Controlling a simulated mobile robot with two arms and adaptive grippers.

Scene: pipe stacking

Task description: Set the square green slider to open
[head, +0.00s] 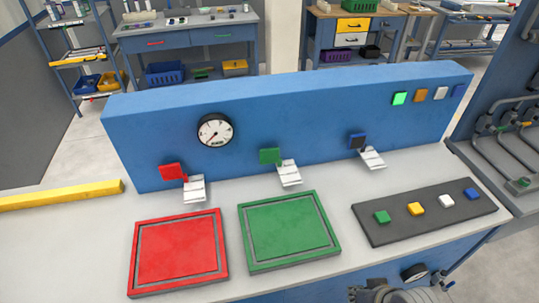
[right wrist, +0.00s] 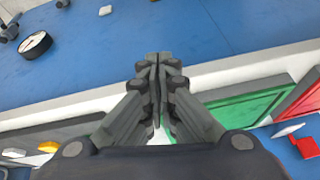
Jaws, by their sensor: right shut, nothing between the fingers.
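A square green piece (head: 270,156) sits on the front of the blue panel (head: 340,110), above a white plate (head: 289,173) that juts out. A red piece (head: 171,172) with a white plate is to its left. My right gripper (right wrist: 157,60) is shut and empty in the right wrist view, over the blue front of the bench. In the head view, grey parts of my right arm and gripper (head: 395,293) show at the bottom edge, away from the green piece. My left gripper is out of view.
A red pad (head: 180,250) and a green pad (head: 290,230) lie on the bench. A dark strip (head: 424,229) with green, yellow, white and blue blocks lies at the right. A gauge (head: 214,130) and several coloured squares are on the panel. A yellow bar (head: 60,195) lies left.

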